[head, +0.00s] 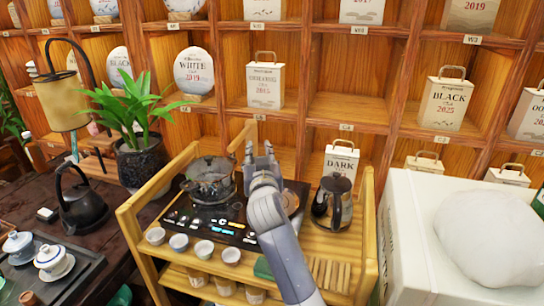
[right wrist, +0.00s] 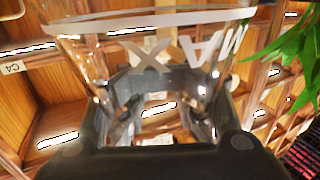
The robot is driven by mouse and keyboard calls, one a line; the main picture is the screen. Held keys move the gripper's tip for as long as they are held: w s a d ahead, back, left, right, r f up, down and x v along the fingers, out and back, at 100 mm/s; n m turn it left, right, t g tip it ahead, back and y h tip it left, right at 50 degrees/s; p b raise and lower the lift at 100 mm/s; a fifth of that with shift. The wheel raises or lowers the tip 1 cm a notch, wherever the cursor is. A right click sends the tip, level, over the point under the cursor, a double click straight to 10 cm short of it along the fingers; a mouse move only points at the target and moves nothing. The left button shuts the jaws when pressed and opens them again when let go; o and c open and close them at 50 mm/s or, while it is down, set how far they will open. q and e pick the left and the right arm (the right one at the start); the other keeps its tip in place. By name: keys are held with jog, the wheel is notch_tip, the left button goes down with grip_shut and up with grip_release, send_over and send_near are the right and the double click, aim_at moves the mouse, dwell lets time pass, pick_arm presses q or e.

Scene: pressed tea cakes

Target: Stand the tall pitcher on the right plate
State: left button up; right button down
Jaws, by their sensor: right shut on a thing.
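My right gripper (head: 261,150) is raised over the right side of the cooktop (head: 213,222), fingers toward the shelves. In the right wrist view it is shut on a clear glass vessel, the tall pitcher (right wrist: 150,22), with a white band and MAX lettering upside down in the picture. The pitcher is hard to make out in the head view. The right plate (head: 291,203) is partly hidden by my right forearm; the visible part is bare. A wide glass pot (head: 210,180) stands on the left plate. My left gripper is out of view.
A dark glass kettle (head: 332,203) stands right of the cooktop on the wooden cart (head: 150,205). Several small cups (head: 179,242) line the front. A potted plant (head: 141,150) is at left, a white box (head: 405,240) at right. Shelves (head: 345,108) stand close behind.

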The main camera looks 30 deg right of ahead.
jog(key=w+d+f, duration=0.4)
jog(key=d, duration=0.3)
jog(key=shift+w+f+p, duration=0.35)
jog(key=shift+p, duration=0.05)
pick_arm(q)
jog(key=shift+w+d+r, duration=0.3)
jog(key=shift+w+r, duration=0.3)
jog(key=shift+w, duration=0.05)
pick_arm(e)
jog(key=c, duration=0.8)
grip_release()
jog(key=shift+o, duration=0.2)
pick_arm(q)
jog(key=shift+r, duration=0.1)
pick_arm(e)
jog(key=shift+r, duration=0.1)
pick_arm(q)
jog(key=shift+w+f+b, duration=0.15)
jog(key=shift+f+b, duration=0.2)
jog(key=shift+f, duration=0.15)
pick_arm(e)
jog(key=v, duration=1.2)
